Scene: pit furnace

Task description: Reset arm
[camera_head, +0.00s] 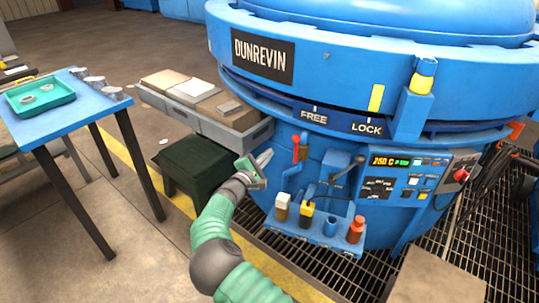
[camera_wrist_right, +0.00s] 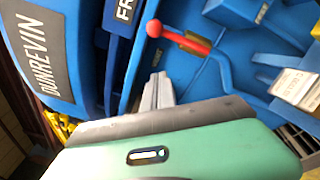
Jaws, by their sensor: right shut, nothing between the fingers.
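My right arm comes in from the bottom of the head view, with a green sleeve and grey joints. My right gripper (camera_head: 264,158) is shut and empty in front of the blue furnace (camera_head: 355,90), just left of a red-handled lever (camera_head: 296,142). The right wrist view shows its shut grey fingers (camera_wrist_right: 158,92) beside the red knob and rod of that lever (camera_wrist_right: 185,38). A gap shows between fingers and lever in that view. My left gripper is not in view.
A shelf (camera_head: 318,232) with several coloured items juts out below the lever. A control panel (camera_head: 410,177) is at right. A blue table (camera_head: 65,110) holds a green tray (camera_head: 38,97).

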